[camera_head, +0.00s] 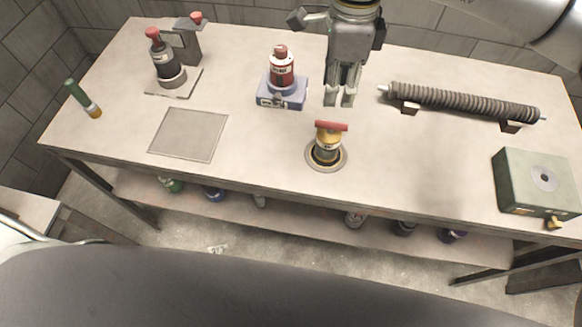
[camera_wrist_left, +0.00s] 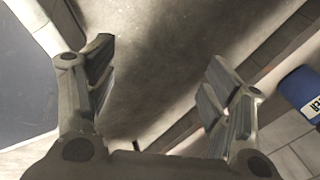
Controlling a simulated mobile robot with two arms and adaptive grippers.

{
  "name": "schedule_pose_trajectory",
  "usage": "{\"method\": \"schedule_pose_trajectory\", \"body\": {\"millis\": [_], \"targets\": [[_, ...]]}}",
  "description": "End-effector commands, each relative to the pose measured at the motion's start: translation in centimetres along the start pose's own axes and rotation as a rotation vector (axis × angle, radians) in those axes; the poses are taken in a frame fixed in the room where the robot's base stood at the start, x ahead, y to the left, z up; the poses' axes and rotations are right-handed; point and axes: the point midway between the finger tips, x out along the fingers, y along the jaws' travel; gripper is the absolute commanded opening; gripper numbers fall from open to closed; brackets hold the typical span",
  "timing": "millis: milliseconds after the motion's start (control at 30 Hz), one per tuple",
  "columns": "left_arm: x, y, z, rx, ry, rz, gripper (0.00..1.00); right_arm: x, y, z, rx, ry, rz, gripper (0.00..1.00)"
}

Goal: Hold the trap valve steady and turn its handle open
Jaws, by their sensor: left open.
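The trap valve (camera_head: 327,150) stands upright on a round plate on the bench in the head view. Its yellow and dark body carries a red bar handle (camera_head: 332,126) lying crosswise on top. My right gripper (camera_head: 340,98) hangs above the bench behind the valve, pointing down, clear of the handle. Its two fingertips are close together and nothing shows between them; how far they are apart is unclear. My left gripper (camera_wrist_left: 160,95) shows in the left wrist view with its fingers wide apart and empty, over the floor. I cannot make it out in the head view.
A red bottle (camera_head: 281,70) on a blue base (camera_head: 281,100) stands left of the valve. A ribbed tube (camera_head: 465,101) lies on supports at right, near a green box (camera_head: 535,183). A dark red-topped device (camera_head: 167,62) stands at back left. Bench around the valve is clear.

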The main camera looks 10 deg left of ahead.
Motion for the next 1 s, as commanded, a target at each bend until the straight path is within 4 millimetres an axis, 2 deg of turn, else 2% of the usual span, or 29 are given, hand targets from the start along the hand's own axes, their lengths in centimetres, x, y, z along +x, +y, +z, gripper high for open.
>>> {"method": "schedule_pose_trajectory", "body": {"millis": [33,200,300,467,667,833,1000], "targets": [[-0.6,-1.8,-1.1,0.124,0.030,-0.042,0.74,0.0,0.0,0.0,-0.001,0.000,0.000,0.36],[-3.5,-6.6,-5.7,0.531,0.116,-0.191,0.74,0.0,0.0,0.0,-0.001,-0.001,0.000,0.36],[-5.8,-8.5,-8.7,0.760,0.158,-0.289,0.74,0.0,0.0,0.0,-0.001,-0.001,0.000,0.36],[-10.5,-10.5,-13.8,1.105,0.216,-0.465,0.74,0.0,0.0,0.0,-0.001,-0.001,0.000,0.36],[-18.0,-11.0,-19.9,1.486,0.268,-0.724,0.74,0.0,0.0,0.0,-0.001,-0.001,0.000,0.36],[-25.7,-11.2,-24.5,1.759,0.266,-0.999,0.74,0.0,0.0,0.0,-0.001,-0.001,0.000,0.36],[-33.5,-12.3,-28.3,1.961,0.171,-1.315,0.74,0.0,0.0,0.0,-0.001,-0.001,0.000,0.36]]}}
